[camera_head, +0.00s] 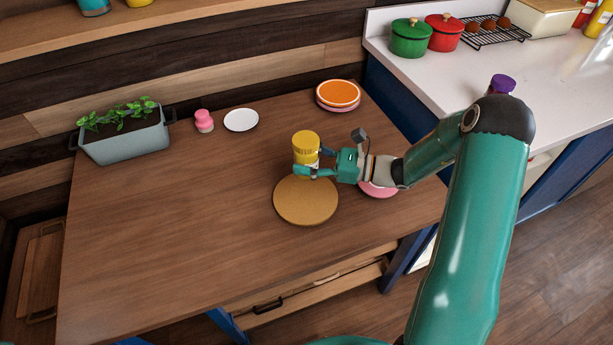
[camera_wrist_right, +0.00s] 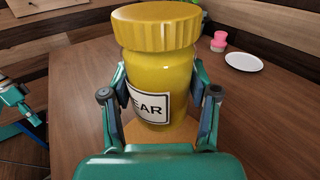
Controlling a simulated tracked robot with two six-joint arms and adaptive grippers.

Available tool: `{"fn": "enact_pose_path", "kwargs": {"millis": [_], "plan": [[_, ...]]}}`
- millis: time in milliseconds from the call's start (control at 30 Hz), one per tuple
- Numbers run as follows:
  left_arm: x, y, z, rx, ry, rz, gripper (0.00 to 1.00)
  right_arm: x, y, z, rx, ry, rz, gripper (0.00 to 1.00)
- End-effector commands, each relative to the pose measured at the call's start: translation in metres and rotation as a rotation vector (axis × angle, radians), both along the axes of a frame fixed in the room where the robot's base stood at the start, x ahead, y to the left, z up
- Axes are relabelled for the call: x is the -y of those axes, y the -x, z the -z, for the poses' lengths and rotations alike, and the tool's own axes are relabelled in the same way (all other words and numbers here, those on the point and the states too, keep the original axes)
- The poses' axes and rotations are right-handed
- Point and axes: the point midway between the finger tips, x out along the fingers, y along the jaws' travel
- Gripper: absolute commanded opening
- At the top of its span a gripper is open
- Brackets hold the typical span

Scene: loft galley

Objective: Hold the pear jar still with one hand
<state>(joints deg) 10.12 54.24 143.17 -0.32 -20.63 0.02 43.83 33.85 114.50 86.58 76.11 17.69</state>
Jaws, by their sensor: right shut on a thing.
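The pear jar (camera_head: 306,148) is yellow with a ridged yellow lid and appears upright. In the right wrist view the jar (camera_wrist_right: 158,75) fills the middle, and its white label shows "EAR". My right gripper (camera_head: 312,168) is shut on the jar's body, with one finger on each side (camera_wrist_right: 160,105). The jar is at the back part of a round tan board (camera_head: 306,205); I cannot tell whether it touches the board. Part of my left arm, perhaps its gripper (camera_wrist_right: 18,105), shows at the left edge of the right wrist view; its fingers are unclear.
A pink bowl (camera_head: 378,189) is partly hidden under my right wrist. Orange and pink plates (camera_head: 338,94), a white plate (camera_head: 241,120), a pink object (camera_head: 204,121) and a planter (camera_head: 126,140) stand along the back. The table's left and front are clear. A white counter (camera_head: 440,85) rises at right.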

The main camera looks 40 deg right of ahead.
Motion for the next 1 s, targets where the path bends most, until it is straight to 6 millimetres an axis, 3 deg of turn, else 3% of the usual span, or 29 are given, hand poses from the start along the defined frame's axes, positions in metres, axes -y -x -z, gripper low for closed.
{"fn": "enact_pose_path", "kwargs": {"millis": [33, 200, 400, 833, 867, 1000], "plan": [[0.0, 0.0, 0.001, 0.0, 0.0, 0.0, 0.85, 0.0, 0.0, -0.017, 0.007, 0.004, 0.0, 0.02], [0.0, 0.0, 0.001, 0.0, 0.0, 0.0, 0.85, 0.0, 0.0, -0.059, 0.006, 0.005, 0.0, 0.02], [0.0, 0.0, 0.001, 0.0, 0.0, 0.0, 0.85, 0.0, 0.0, -0.091, 0.003, 0.002, -0.001, 0.02], [0.0, 0.0, 0.001, 0.0, 0.0, 0.0, 0.85, 0.0, 0.0, -0.103, 0.0, -0.001, -0.001, 0.02], [0.0, 0.0, 0.001, 0.0, 0.0, 0.0, 0.85, 0.0, -0.001, -0.103, 0.001, -0.001, -0.001, 0.58], [0.0, 0.0, 0.001, 0.0, 0.0, 0.0, 0.85, 0.0, -0.001, -0.103, 0.001, -0.001, -0.001, 0.35]]}}
